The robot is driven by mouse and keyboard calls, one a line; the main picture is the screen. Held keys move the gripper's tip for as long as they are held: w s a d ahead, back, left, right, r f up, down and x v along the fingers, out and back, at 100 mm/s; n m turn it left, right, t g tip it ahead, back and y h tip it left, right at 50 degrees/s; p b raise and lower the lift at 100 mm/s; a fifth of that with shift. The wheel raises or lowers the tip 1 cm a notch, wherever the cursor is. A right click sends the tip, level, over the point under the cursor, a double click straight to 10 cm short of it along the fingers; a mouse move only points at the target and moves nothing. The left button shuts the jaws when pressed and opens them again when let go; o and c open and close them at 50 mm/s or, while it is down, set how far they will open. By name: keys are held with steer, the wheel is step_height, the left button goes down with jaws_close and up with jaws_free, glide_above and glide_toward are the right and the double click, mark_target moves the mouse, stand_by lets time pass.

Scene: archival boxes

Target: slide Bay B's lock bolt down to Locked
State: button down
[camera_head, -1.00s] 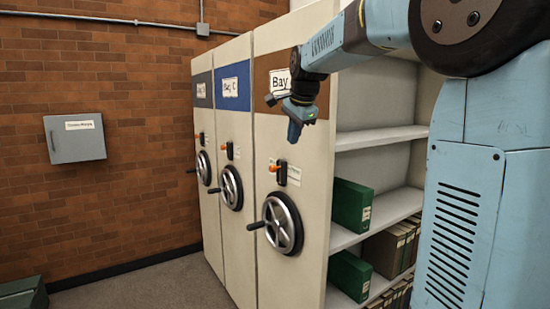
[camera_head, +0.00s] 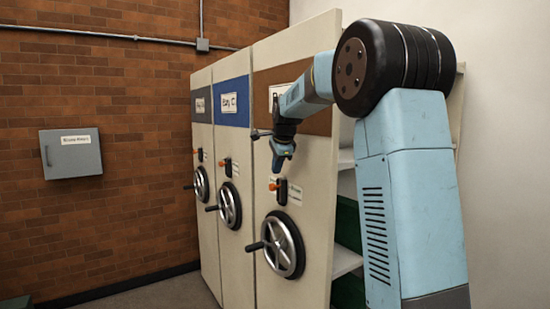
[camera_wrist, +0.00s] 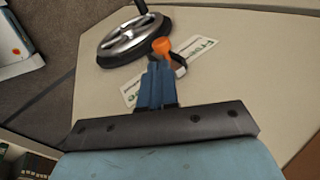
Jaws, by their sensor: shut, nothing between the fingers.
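Bay B's cabinet front has a brown panel (camera_head: 318,122), its label partly covered by my arm. Below it is the lock bolt, with an orange knob (camera_head: 273,187) on a dark slide (camera_head: 282,194). The knob appears near the slide's upper part. My gripper (camera_head: 278,169) is shut and empty, pointing down just above the knob. In the wrist view the shut blue fingers (camera_wrist: 158,72) lie close to the orange knob (camera_wrist: 161,46); I cannot tell whether they touch. A label (camera_wrist: 198,48) reading "Free" shows beside the knob; its other end is partly hidden by the fingers.
Bay B's handwheel (camera_head: 283,246) with a protruding handle is below the bolt. Bay C's panel (camera_head: 234,103) and a third bay stand to the left, with their own wheels and bolts. A grey wall box (camera_head: 71,154) is on the brick wall. Open shelving is at right, partly behind my arm.

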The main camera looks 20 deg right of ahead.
mark_target(273, 185)
steer(key=shift+x, duration=2.95)
